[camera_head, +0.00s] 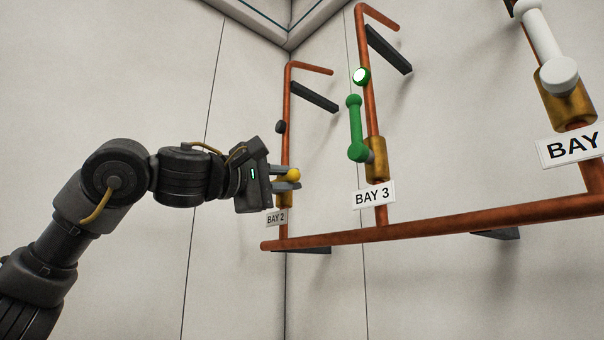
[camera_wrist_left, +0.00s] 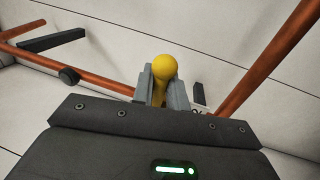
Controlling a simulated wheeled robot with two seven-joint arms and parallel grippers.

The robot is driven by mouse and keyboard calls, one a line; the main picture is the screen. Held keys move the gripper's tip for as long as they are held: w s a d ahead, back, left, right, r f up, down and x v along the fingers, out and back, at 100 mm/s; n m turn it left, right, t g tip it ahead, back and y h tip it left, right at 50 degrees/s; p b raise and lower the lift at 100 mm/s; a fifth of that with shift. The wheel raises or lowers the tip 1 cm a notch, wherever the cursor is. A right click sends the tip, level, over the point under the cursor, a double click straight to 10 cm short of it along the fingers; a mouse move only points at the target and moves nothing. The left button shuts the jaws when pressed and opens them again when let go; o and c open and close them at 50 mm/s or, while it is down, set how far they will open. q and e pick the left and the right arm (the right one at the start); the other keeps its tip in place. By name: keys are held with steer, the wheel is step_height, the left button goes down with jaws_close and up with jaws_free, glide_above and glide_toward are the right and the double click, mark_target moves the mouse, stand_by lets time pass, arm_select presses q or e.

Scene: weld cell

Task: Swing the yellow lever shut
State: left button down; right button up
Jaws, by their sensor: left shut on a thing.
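The yellow lever (camera_head: 293,175) is on the valve of the copper pipe marked BAY 2, left of the other valves in the head view. My left gripper (camera_head: 285,181) is shut on it. In the left wrist view the lever's round yellow end (camera_wrist_left: 165,68) stands up between the two grey fingers (camera_wrist_left: 161,85). Most of the lever and the valve body behind it are hidden by my gripper, so its exact angle is hard to tell. My right gripper is not in view.
A green lever (camera_head: 355,128) hangs at BAY 3 (camera_head: 374,195), close to the right. A white lever (camera_head: 543,40) is at the far right. A copper pipe (camera_head: 430,226) runs along the bottom. Dark brackets (camera_head: 315,97) stick out from the wall. Left of the pipes, the wall is bare.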

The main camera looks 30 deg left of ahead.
arm_select(q)
steer(key=shift+f+m, duration=0.2)
steer(key=shift+m, duration=0.1)
steer(key=c, duration=1.4)
jaws_free()
steer(key=shift+c, duration=0.2)
steer(key=shift+s+a+f, duration=0.1)
steer(key=shift+s, duration=0.15)
steer(key=b+v, duration=0.4)
steer(key=v, duration=0.6)
steer(key=shift+a, duration=0.1)
